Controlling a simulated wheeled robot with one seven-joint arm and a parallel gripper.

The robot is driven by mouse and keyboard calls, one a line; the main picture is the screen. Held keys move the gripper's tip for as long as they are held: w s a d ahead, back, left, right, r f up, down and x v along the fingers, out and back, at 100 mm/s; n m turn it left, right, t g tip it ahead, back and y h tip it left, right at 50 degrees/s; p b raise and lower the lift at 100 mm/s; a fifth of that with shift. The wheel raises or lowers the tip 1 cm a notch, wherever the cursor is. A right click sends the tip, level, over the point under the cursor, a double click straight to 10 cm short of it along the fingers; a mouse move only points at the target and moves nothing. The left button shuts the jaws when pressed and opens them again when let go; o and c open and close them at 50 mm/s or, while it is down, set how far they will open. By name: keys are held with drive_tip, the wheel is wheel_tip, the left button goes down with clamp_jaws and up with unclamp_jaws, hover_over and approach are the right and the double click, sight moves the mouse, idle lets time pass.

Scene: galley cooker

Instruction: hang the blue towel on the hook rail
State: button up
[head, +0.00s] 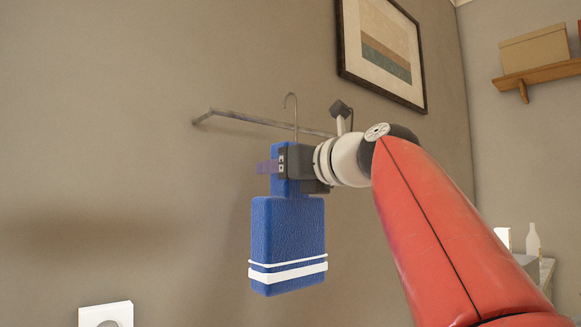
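The blue towel (288,235) is a thick blue slab with white stripes near its bottom. It hangs upright in the air below a narrower blue neck, with a thin metal wire hook (295,112) rising from its top. My gripper (281,163) comes from the right and is shut on the towel's neck. The hook rail (255,119) is a thin grey bar on the wall, with its left end bent back to the wall. The hook's curved top shows above the rail's line; the depth between them is unclear. The rail's right end is hidden behind my arm.
A framed picture (385,55) hangs on the wall above right of the rail. A white wall plate (106,315) is at lower left. A wooden shelf (540,77) with a box (534,48) is at right. A white bottle (533,240) stands at lower right. The left wall is clear.

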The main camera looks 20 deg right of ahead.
drive_tip(key=w+a+f+b, duration=0.1)
drive_tip(key=w+a+f, duration=0.1)
drive_tip(key=w, duration=0.4)
drive_tip(key=shift+a+f, duration=0.15)
drive_tip(key=shift+a, duration=0.05)
idle(0.4)
drive_tip(key=o, duration=1.4)
drive_tip(key=b+v, duration=0.1)
drive_tip(key=v, duration=0.7)
